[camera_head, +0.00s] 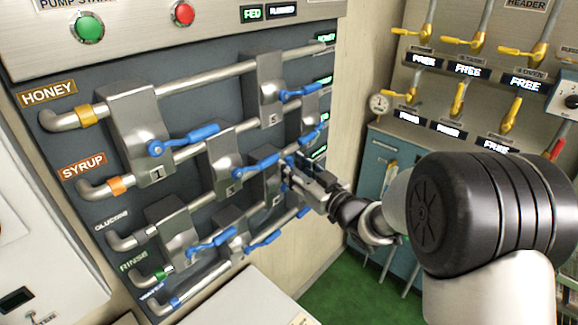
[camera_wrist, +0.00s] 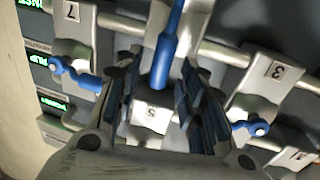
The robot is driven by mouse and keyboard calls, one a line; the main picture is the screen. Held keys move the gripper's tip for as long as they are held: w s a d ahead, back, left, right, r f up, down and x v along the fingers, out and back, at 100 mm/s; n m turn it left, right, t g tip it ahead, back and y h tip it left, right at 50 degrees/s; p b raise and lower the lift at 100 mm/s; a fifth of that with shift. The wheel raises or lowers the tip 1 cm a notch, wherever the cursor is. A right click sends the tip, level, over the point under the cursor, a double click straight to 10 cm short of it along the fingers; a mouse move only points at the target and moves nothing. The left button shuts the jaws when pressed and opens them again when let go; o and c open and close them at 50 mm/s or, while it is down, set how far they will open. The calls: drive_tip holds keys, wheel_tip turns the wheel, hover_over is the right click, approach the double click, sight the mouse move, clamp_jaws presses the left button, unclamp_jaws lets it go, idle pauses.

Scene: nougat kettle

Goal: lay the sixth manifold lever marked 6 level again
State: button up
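The manifold panel (camera_head: 75,130) carries steel valve blocks with blue levers. My gripper (camera_head: 289,170) is at a steel block (camera_head: 273,192) right of centre, partly covering it and its lever. In the wrist view a blue lever (camera_wrist: 168,55) runs down from the top between my two dark fingers. Gaps show on both sides of it, so my gripper (camera_wrist: 160,80) looks open around it. Blocks marked 7 (camera_wrist: 72,30), 5 (camera_wrist: 150,118) and 3 (camera_wrist: 262,85) are readable there. No 6 is readable in either view, so I cannot tell which lever is number 6.
Other blue levers (camera_head: 183,139) stand close by on the pipes. A white surface (camera_head: 240,297) lies below the panel. To the right is a wall with yellow valves (camera_head: 457,99) and a teal cabinet (camera_head: 372,160). Green floor (camera_head: 345,292) shows between.

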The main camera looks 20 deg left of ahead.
drive_tip(key=shift+x, duration=1.3)
drive_tip(key=shift+c, duration=0.3)
clamp_jaws()
